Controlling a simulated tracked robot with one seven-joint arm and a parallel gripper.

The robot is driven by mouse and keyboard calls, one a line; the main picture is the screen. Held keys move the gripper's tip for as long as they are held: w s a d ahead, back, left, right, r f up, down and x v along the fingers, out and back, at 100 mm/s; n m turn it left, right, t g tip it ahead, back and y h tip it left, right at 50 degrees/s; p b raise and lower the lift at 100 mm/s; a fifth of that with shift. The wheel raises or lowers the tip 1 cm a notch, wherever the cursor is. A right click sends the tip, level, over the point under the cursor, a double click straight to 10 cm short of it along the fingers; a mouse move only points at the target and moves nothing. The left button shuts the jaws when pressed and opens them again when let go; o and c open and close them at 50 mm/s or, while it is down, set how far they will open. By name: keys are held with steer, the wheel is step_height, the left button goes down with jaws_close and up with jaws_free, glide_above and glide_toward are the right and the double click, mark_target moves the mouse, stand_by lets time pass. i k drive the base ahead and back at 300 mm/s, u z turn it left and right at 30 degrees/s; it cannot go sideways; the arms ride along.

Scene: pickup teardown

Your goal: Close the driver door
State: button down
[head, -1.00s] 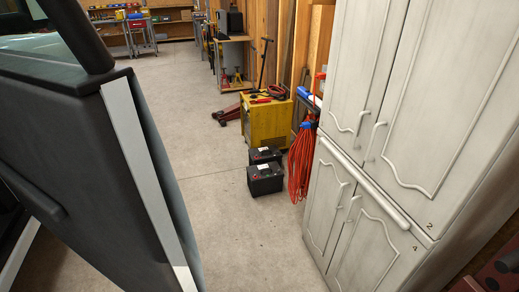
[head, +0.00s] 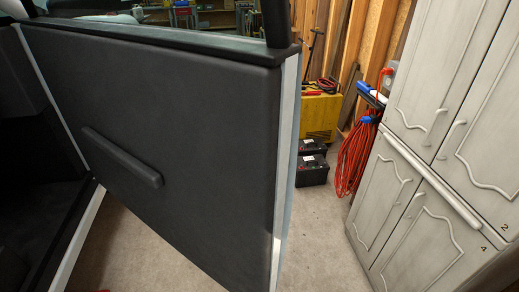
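The driver door (head: 190,150) stands open in the head view, filling the left and middle of the picture. Its dark inner panel faces me, with a raised armrest (head: 122,158) across it. Its pale free edge (head: 285,170) is upright near the picture's middle. The lower left shows the dark cab opening and a pale sill (head: 75,235). My gripper is not in view.
A white cabinet (head: 425,150) stands at the right. Black batteries (head: 313,168), a yellow machine (head: 320,115) and a hanging orange cord (head: 354,160) are beyond the door edge. Bare concrete floor (head: 320,250) lies between door and cabinet.

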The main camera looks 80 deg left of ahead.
mark_target(187, 112)
steer(key=z, duration=0.55)
steer(key=i, duration=0.1)
steer(key=u, duration=2.45)
steer(key=k, duration=0.75)
steer(key=u, duration=0.25)
steer(key=i, duration=0.75)
steer(key=z, duration=0.1)
